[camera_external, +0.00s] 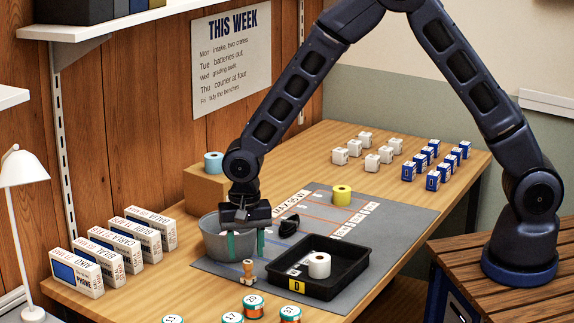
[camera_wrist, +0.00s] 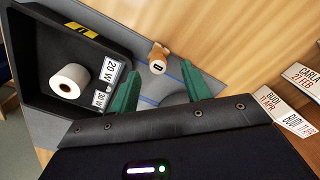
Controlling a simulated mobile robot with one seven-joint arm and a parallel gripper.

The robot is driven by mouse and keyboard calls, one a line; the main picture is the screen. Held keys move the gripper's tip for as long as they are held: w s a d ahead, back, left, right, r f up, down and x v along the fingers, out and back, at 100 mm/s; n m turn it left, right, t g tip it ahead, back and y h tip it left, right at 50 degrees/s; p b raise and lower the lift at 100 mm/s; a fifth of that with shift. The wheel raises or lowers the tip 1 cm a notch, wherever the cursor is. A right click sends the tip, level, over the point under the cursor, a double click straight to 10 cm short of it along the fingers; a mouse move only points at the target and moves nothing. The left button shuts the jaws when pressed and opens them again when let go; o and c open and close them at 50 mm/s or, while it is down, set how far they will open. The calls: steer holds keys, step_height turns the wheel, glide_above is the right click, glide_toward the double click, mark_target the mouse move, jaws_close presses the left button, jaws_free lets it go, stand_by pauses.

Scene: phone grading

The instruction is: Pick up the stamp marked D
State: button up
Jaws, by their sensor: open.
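A small wooden stamp (camera_external: 248,272) stands upright near the mat's front edge, left of the black tray. In the wrist view the stamp (camera_wrist: 158,62) has a pale round end with a dark mark that looks like a D. My gripper (camera_external: 246,244) is open and empty, pointing down above and behind the stamp, in front of the grey bucket (camera_external: 213,242). In the wrist view its green fingertips (camera_wrist: 160,84) are apart, with the stamp just beyond them, roughly centred in the gap. They do not appear to touch it.
The black tray (camera_external: 335,290) with a yellow D label holds a white roll (camera_external: 319,265). A black object (camera_external: 289,226) and yellow roll (camera_external: 341,195) sit behind it. Labelled boxes (camera_external: 76,274) stand left. Several green-and-white cylinders (camera_external: 253,306) are in front.

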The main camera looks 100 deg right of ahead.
mark_target(248, 262)
step_height(248, 262, down, 4)
steer(key=shift+s+f, duration=0.15)
steer(key=shift+f, duration=0.1)
jaws_close()
